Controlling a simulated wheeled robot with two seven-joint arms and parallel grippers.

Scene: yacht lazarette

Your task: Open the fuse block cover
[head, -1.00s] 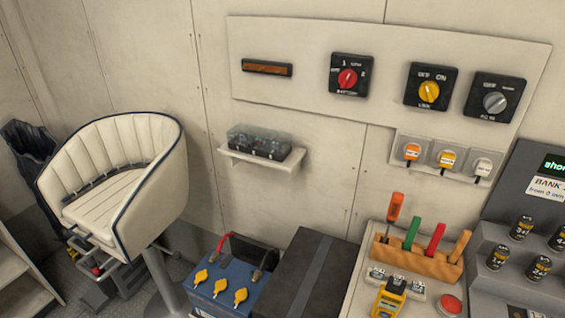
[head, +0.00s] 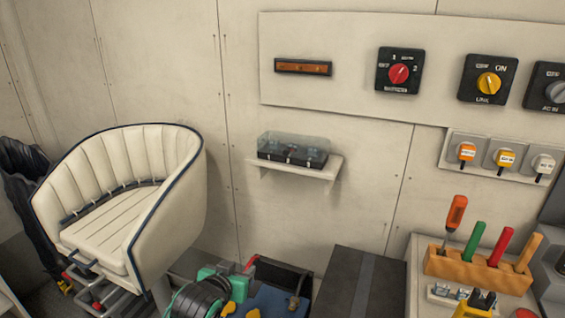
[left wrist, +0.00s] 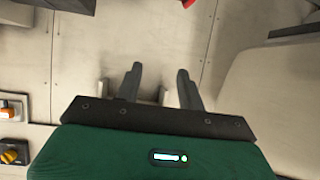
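The fuse block (head: 290,158) is a black base with a clear cover (head: 295,143) lying closed over it. It sits on a small white wall shelf (head: 325,168) in the head view. My right gripper is out of view.
A white seat (head: 125,200) stands at left. The blue battery (head: 270,302) and a dark box (head: 358,285) are below the shelf. A tool rack (head: 480,268) is at lower right. Rotary switches (head: 398,71) are on the wall panel above. The wall around the shelf is clear.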

